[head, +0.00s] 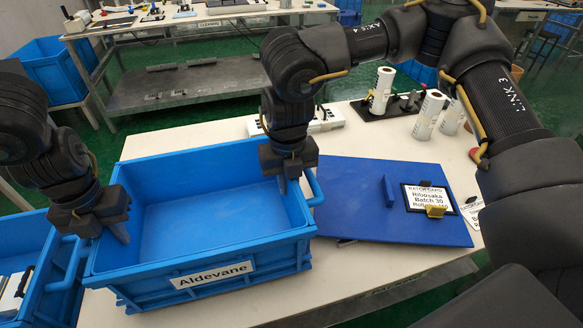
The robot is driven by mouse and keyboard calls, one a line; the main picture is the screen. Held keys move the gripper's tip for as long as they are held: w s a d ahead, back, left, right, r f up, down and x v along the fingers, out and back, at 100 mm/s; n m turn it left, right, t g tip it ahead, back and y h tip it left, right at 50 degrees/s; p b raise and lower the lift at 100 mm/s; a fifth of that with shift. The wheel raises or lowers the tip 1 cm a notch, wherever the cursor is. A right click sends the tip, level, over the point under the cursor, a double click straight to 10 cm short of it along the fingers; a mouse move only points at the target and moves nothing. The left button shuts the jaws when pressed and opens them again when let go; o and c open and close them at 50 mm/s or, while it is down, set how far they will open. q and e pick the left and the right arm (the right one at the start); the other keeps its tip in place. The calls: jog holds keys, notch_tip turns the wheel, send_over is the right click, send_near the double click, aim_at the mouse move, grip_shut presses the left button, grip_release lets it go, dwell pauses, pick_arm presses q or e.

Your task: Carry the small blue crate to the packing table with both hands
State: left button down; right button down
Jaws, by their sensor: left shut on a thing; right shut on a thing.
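The small blue crate (190,258), labelled "Aldevane", is empty and level over the white table (283,295). I cannot tell whether its base touches the tabletop. My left gripper (108,228) is shut on the crate's left side, with a finger inside the wall. My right gripper (292,178) is shut on the crate's right side, near the blue side handle (315,190). The exact grip on each side is partly hidden by the gripper bodies.
A blue board (360,215) with a label card (428,197) lies right of the crate. Label rolls (428,115) stand behind it. Another blue crate (50,275) holds items at lower left. A grey bench (180,85) stands behind, across green floor.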

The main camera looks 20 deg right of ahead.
pick_arm(q)
jog(key=shift+a+f+b, duration=0.15)
jog(key=shift+f+b, duration=0.15)
jog(key=shift+f, duration=0.25)
pick_arm(e)
jog(key=shift+d+f, duration=0.15)
jog(key=shift+f, duration=0.45)
pick_arm(q)
jog(key=c, duration=1.5)
grip_release()
pick_arm(e)
jog(key=c, duration=1.5)
grip_release()
jog(key=shift+r, duration=0.1)
pick_arm(q)
jog(key=shift+o, duration=0.2)
pick_arm(e)
jog(key=shift+o, duration=0.2)
pick_arm(q)
jog(key=shift+r, duration=0.1)
notch_tip(320, 180, up, 12)
jog(key=shift+s, duration=0.1)
pick_arm(e)
notch_tip(320, 180, up, 12)
jog(key=shift+s+r, duration=0.1)
